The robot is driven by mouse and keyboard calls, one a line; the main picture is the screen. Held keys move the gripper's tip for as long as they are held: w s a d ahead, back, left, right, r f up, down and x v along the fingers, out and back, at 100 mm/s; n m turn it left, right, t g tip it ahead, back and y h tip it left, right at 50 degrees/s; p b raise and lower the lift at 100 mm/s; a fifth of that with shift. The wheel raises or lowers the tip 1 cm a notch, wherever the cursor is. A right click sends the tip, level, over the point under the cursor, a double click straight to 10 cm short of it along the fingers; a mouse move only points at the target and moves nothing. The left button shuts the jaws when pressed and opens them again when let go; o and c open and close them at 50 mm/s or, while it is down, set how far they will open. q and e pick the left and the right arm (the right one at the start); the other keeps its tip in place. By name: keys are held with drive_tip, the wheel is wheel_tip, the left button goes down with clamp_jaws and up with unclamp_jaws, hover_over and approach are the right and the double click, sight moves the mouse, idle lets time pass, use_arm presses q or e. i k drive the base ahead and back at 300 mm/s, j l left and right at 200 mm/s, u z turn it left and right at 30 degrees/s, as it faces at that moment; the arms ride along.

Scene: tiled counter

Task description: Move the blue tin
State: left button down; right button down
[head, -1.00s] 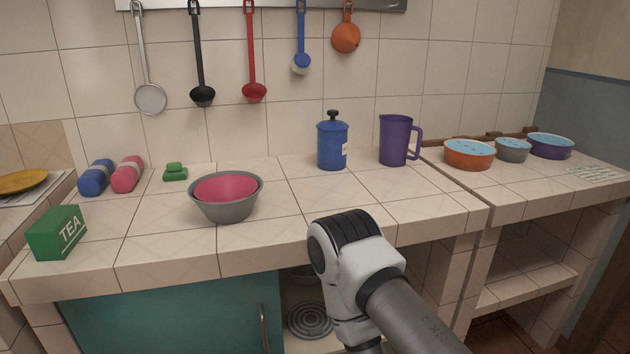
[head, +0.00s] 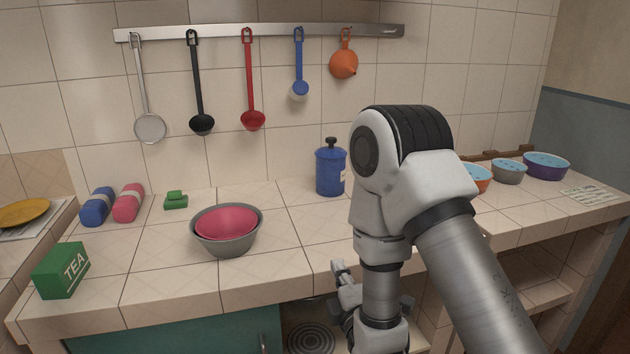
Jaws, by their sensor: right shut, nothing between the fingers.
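The blue tin (head: 330,173), with a dark knobbed lid, stands upright towards the back of the tiled counter, near the wall. My right arm rises in front of the counter, just right of the tin in the picture, and slightly overlaps its right side. My right gripper (head: 344,288) is low at the counter's front edge, well below and apart from the tin. It is shut and empty, partly hidden by my own wrist. My left gripper is not in view.
A grey bowl with a pink bowl inside (head: 226,225) sits left of the tin. A green TEA box (head: 62,270) is at front left. Blue-filled bowls (head: 545,166) stand at right. Utensils hang from a wall rail (head: 270,31). Counter between bowl and tin is clear.

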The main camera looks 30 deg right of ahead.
sight(329, 175)
drive_tip(key=i+l, duration=0.2)
drive_tip(key=i, duration=0.2)
drive_tip(key=i+l, duration=0.2)
drive_tip(key=i, duration=0.25)
